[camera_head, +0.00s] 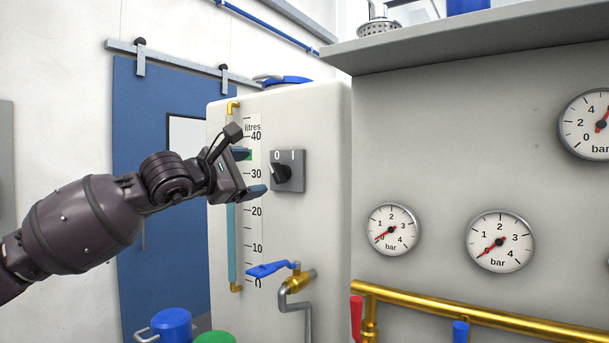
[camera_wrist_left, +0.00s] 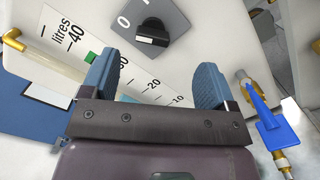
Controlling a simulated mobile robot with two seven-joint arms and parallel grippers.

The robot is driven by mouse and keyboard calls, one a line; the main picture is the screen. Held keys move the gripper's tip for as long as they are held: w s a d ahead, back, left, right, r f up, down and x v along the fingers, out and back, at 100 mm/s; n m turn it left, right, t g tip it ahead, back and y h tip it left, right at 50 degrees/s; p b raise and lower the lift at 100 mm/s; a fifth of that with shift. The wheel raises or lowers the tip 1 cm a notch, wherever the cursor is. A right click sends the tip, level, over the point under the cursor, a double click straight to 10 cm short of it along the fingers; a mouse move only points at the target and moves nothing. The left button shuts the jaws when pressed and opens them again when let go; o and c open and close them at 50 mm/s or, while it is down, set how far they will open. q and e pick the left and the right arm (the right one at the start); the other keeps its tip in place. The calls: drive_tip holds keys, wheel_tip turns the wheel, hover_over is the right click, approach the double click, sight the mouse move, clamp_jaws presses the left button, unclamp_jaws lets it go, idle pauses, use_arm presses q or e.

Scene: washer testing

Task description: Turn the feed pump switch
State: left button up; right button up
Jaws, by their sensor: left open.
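The feed pump switch is a black knob (camera_head: 284,173) on a grey square plate (camera_head: 299,181) marked 0 and I, fixed to the pale tank front. In the head view the knob appears turned towards the 0. The knob (camera_wrist_left: 153,32) and plate also show at the top of the left wrist view. My left gripper (camera_head: 249,172) is open and empty just left of the switch, its blue fingertips one above the other and apart from the knob. In the left wrist view the fingers (camera_wrist_left: 155,86) stand either side of the litre scale.
The litre scale (camera_head: 255,222) and sight tube run beside the switch. A blue-handled valve (camera_head: 270,269) sticks out below. Pressure gauges (camera_head: 393,229) and a brass pipe (camera_head: 470,314) lie right; a blue door (camera_head: 150,110) stands behind.

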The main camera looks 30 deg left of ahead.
sight(273, 174)
use_arm(q)
drive_tip(key=shift+y, duration=0.8)
drive_tip(key=shift+w+a+f+p, duration=0.15)
drive_tip(key=shift+w+a, duration=0.05)
drive_tip(key=shift+w, duration=2.4)
drive_tip(key=shift+w+a+f+p, duration=0.1)
drive_tip(key=shift+w+a+p, duration=0.05)
drive_tip(key=shift+w, duration=2.45)
drive_tip(key=c, duration=0.9)
